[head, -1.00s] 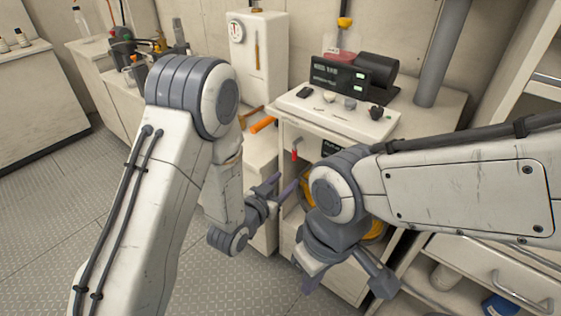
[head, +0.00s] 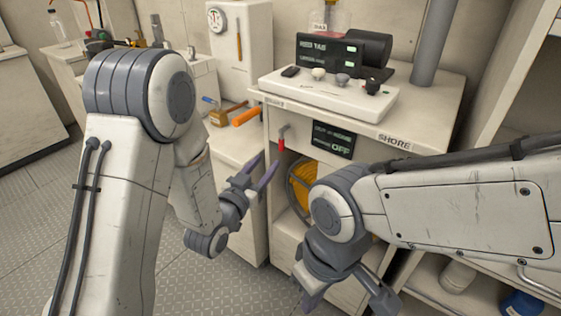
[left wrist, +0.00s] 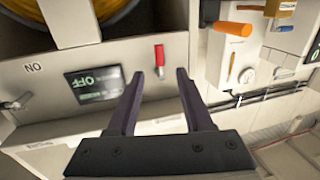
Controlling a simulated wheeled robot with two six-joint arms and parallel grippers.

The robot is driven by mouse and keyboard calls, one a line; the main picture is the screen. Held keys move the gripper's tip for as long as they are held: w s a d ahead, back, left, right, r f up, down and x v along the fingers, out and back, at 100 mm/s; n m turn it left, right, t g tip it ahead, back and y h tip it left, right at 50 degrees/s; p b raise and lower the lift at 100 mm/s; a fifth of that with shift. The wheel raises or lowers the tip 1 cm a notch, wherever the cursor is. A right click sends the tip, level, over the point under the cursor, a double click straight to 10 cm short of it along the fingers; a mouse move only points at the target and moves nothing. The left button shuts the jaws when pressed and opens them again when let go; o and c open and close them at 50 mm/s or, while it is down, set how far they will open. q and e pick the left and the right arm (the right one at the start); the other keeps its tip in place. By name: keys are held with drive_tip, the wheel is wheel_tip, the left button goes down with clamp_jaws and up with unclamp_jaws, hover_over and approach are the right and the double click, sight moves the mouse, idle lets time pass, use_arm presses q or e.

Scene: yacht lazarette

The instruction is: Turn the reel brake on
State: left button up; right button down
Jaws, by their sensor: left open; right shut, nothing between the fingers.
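The likely reel brake is a small red-handled lever (head: 282,141) on the cabinet front, its red grip hanging down; it also shows in the left wrist view (left wrist: 160,56). Beside it a dark display (head: 333,140) reads OFF in its lower line. The yellow reel (head: 303,184) sits in the opening below, partly hidden by my right arm. My left gripper (head: 266,170) is open and empty, below and left of the lever; in the left wrist view the lever lies ahead between its fingertips, apart from them. My right gripper (head: 345,300) is shut and empty, low in front of the cabinet.
A white panel with knobs (head: 330,95) and a black display unit (head: 328,58) stand on the cabinet top. An orange-handled tool (head: 246,116) lies on the lower counter to the left. Open shelves with containers (head: 458,277) are at lower right. The floor at left is clear.

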sight(280, 146)
use_arm(q)
drive_tip(key=p+x, duration=0.1)
drive_tip(key=x, duration=0.7)
drive_tip(key=shift+c, duration=0.3)
clamp_jaws()
drive_tip(key=shift+s, duration=0.1)
idle(0.8)
